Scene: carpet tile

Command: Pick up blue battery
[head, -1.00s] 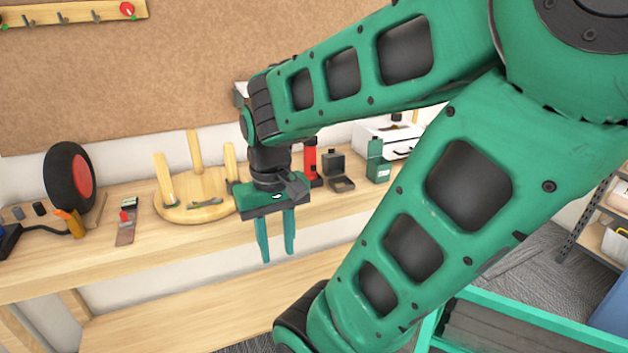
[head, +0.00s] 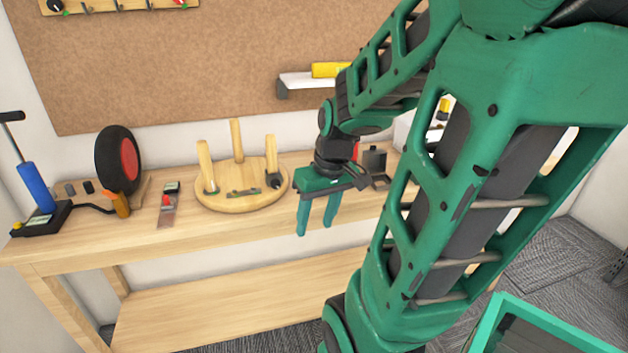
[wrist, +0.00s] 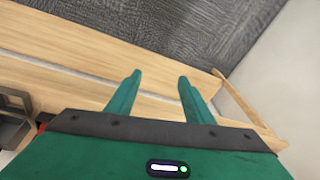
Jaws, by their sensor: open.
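No object is clearly a blue battery in either view. Small grey and dark cylinders (head: 88,187) stand at the back left of the workbench (head: 150,240); they are too small to identify. My gripper (head: 315,230) is open and empty, fingers pointing down, at the bench's front edge, right of the round wooden stool top. In the wrist view, the open fingers (wrist: 160,82) have nothing between them, with bench wood and grey carpet beyond. My arm hides part of the bench's right side.
A pump with a blue cylinder (head: 35,188) stands far left, beside a black wheel with a red hub (head: 117,160). An upturned wooden stool (head: 240,203) lies mid-bench. A wall shelf (head: 305,82) holds a yellow item. The bench front between pump and stool is mostly clear.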

